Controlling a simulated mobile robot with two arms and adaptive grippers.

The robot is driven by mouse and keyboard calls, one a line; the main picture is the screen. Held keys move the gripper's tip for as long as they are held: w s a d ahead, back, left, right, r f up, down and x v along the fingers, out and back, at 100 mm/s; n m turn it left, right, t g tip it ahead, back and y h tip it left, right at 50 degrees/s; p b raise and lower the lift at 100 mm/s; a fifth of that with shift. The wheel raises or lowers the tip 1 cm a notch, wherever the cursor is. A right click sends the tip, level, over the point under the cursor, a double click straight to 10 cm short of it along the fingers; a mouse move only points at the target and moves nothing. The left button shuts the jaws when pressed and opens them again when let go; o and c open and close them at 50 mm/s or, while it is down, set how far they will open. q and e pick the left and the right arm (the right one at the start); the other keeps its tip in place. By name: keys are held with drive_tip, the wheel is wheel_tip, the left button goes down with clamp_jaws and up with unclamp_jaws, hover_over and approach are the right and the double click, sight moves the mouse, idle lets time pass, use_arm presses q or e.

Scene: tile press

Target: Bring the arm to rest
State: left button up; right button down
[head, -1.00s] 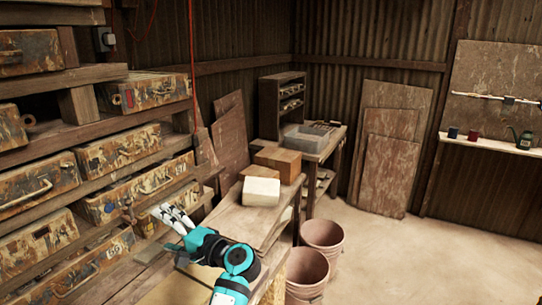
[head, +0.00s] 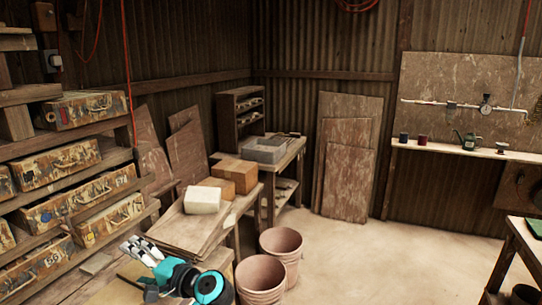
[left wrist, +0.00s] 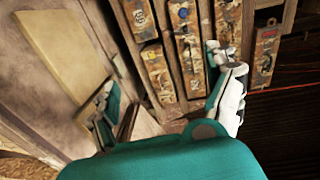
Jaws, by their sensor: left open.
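My left gripper (head: 139,247) is in the lower left of the head view, in front of the rack's lower drawers and beside the near end of the wooden bench (head: 165,235). Its white fingers are spread and nothing is between them. In the left wrist view the fingers of the left gripper (left wrist: 160,75) stand wide apart, with the painted drawers (left wrist: 152,65) beyond them. The teal arm behind it comes in at the bottom edge of the head view. My right gripper is in neither view.
The drawer rack (head: 60,165) fills the left side. On the bench are a white block (head: 202,200) and a wooden box (head: 236,175). Terracotta buckets (head: 262,275) stand on the floor to the right of the bench. A table (head: 522,240) is at the right edge. The floor between is clear.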

use_arm(q)
drive_tip(key=s+f+n+g+h, duration=0.1)
drive_tip(key=s+f+h, duration=0.3)
drive_tip(key=s+f, duration=0.45)
drive_tip(key=s+f+n+h, duration=0.1)
drive_tip(key=s+f+h, duration=0.4)
drive_tip(key=f, duration=0.6)
drive_tip(key=s+d+f+g+h, duration=0.15)
drive_tip(key=s+d+h, duration=0.3)
drive_tip(key=s, duration=0.55)
drive_tip(key=s+d+f+g+h, duration=0.1)
drive_tip(key=s+d+f+h, duration=0.3)
drive_tip(key=s, duration=0.6)
wheel_tip(320, 180, down, 24)
drive_tip(key=s+f+g+y, duration=0.1)
drive_tip(key=s+y, duration=0.1)
drive_tip(key=s+a+f+g, duration=0.1)
drive_tip(key=s+a+f, duration=0.1)
drive_tip(key=s+f, duration=1.3)
drive_tip(key=shift+s, duration=0.6)
